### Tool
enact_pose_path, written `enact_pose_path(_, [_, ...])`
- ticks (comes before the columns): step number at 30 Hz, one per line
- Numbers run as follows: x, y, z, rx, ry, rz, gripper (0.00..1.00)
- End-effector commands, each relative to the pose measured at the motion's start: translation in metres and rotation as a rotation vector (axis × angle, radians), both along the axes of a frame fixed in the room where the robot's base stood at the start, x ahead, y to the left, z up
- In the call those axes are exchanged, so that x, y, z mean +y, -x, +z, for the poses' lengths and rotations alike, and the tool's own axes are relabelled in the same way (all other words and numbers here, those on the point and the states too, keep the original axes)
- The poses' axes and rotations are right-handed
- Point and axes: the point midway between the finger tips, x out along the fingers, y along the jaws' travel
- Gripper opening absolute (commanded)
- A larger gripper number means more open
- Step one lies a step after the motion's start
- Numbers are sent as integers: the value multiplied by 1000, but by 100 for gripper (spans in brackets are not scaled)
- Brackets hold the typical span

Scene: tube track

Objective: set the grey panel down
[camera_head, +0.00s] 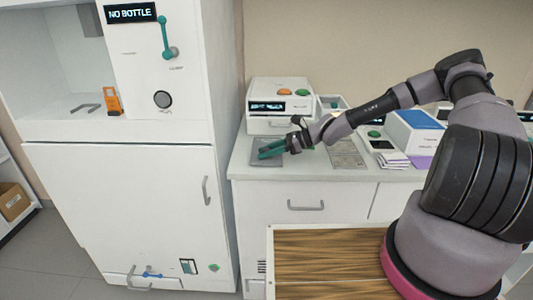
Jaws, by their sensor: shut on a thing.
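The grey panel (262,159) is a thin flat plate at the left end of the white counter. My gripper (272,149), with green fingers, is shut on the panel from the right. The panel lies at or just above the counter top; I cannot tell whether it touches. The fingers hide part of it.
A white machine (280,97) with orange and green buttons stands right behind the panel. A patterned grey plate (345,153) lies to the right. A blue-topped white box (417,125) stands farther right. A tall white cabinet (130,190) stands left, across a narrow gap.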

Motion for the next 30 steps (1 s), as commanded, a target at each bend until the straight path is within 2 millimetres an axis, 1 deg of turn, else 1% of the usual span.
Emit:
enact_pose_path(2, [0,0,-4,0,-1,1,0])
enact_pose_path(11, [0,0,-6,1,-1,1,0])
enact_pose_path(12, [0,0,-6,0,0,1,54])
enact_pose_path(13, [0,0,-6,0,0,1,66])
enact_pose_path(14, [0,0,-6,0,0,1,69])
enact_pose_path(24, [0,0,-4,-1,0,0,69])
enact_pose_path(26, [-5,0,-2,-1,1,-1,69])
enact_pose_path(30, [-26,0,7,-1,2,-3,69])
